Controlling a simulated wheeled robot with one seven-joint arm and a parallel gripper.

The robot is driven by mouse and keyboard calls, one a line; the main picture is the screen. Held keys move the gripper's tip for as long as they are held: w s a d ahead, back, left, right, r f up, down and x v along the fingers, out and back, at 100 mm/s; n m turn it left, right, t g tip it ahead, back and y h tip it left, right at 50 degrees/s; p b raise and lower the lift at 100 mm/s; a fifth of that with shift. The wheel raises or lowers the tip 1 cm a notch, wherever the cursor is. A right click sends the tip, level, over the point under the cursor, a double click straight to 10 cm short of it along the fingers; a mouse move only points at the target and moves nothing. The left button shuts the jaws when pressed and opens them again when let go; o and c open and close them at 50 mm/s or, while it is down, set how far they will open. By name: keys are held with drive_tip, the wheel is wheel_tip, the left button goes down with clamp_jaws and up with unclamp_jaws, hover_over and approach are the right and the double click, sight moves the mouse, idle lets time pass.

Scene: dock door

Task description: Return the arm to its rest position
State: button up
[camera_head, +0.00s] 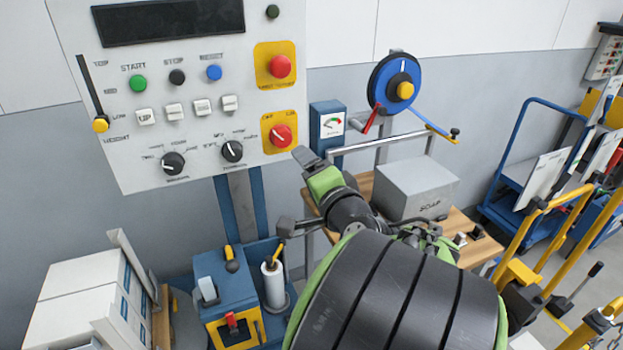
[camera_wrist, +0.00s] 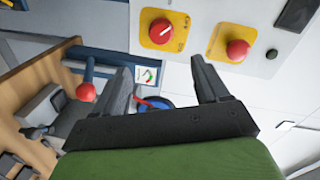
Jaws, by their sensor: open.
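My arm reaches up from the bottom of the head view, with a large black ribbed link in front and a green-and-black wrist. My gripper (camera_head: 304,160) is just below and right of the red rotary knob (camera_head: 281,135) on the control panel (camera_head: 215,110). In the wrist view my gripper (camera_wrist: 164,82) has its two dark fingers wide apart, with nothing between them. The red knob (camera_wrist: 161,31) and a red push button (camera_wrist: 237,50), each on a yellow plate, lie beyond the fingertips. The fingers look apart from both. My wrist hides part of the bench.
A gauge box (camera_head: 328,127) and a blue wheel (camera_head: 396,84) stand right of the panel. A grey soap box (camera_head: 416,188) sits on a wooden bench. A blue machine (camera_head: 226,292) and white boxes (camera_head: 80,298) are lower left. Yellow-railed carts (camera_head: 545,235) are at right.

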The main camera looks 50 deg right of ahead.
drive_tip(key=shift+s+a, duration=0.15)
drive_tip(key=shift+s, duration=0.15)
idle(0.4)
